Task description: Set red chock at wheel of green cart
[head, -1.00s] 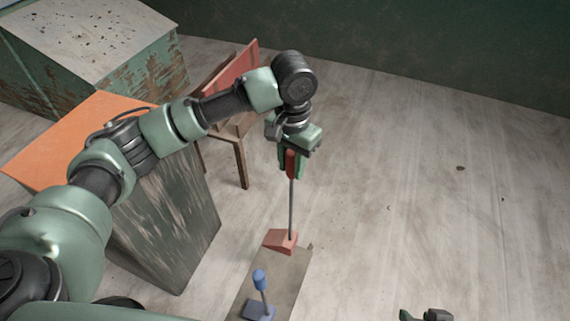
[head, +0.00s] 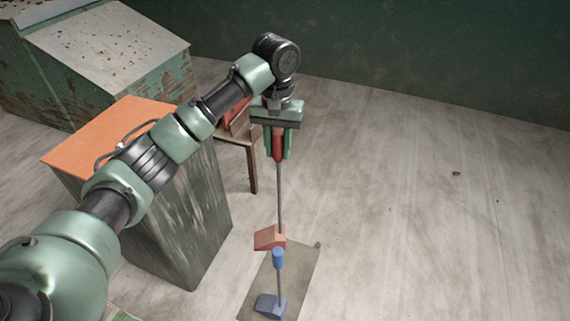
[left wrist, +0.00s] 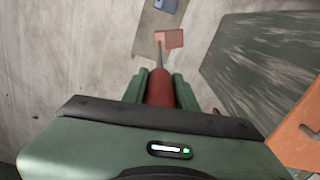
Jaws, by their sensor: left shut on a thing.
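The red chock (head: 268,238) is a wedge with a thin upright rod and a red grip (head: 278,147) on top. My left gripper (head: 277,155) is shut on that grip, with the wedge hanging below by the far left edge of a mat. I cannot tell whether the wedge is clear of the floor. In the left wrist view the red grip (left wrist: 160,90) sits between the fingers and the wedge (left wrist: 170,39) lies beyond. I cannot make out a green cart or its wheel. My right gripper is out of view.
A blue chock (head: 268,305) with an upright handle stands on the grey-brown mat (head: 298,270). An orange-topped block (head: 100,140) is left, under my left arm. A chair (head: 252,170) stands behind it, a worn green bin (head: 150,88) at back left. The floor to the right is clear.

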